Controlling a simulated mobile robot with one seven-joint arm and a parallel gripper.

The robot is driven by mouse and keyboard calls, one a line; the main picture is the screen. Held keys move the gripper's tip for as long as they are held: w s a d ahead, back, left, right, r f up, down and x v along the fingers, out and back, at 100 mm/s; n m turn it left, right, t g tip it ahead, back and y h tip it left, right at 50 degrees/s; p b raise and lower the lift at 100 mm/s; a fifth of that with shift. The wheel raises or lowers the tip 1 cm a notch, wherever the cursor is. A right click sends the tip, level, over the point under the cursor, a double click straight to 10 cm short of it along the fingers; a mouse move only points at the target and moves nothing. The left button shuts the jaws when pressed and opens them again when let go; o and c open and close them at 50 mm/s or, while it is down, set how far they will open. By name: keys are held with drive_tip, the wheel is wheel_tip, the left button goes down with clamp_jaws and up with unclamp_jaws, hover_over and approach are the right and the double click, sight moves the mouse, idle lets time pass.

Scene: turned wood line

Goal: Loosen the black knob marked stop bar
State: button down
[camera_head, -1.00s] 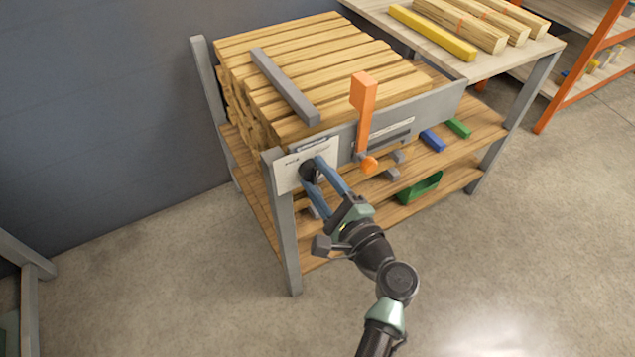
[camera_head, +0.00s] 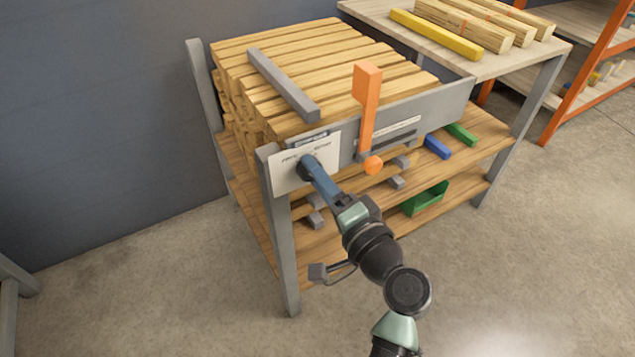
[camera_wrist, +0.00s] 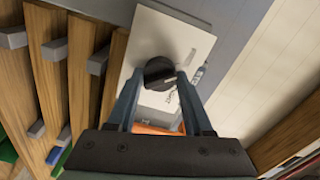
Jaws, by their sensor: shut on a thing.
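The black knob (camera_head: 307,167) sits on a white plate (camera_head: 275,182) at the front left corner of the wooden rack. The plate carries small print that I cannot read in full. In the wrist view the round knob (camera_wrist: 158,72) shows a pale mark on its face. My gripper (camera_head: 310,170) reaches up to the plate with its blue fingers at the knob. In the wrist view my gripper (camera_wrist: 156,80) has one finger on each side of the knob, shut on it. The fingers hide part of the knob in the head view.
A grey bar (camera_head: 283,84) lies on the stacked wooden strips. A green bin (camera_head: 424,199) and a blue block (camera_head: 437,147) are on the shelves. The floor in front is clear.

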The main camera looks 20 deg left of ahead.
drive_tip(key=shift+n, duration=0.5)
drive_tip(key=shift+c, duration=1.5)
unclamp_jaws()
drive_tip(key=shift+s+d, duration=0.1)
drive_tip(key=p+v, duration=0.3)
drive_tip(key=v, duration=0.9)
drive_tip(key=shift+s+d, duration=0.3)
drive_tip(key=shift+w+r, duration=0.1)
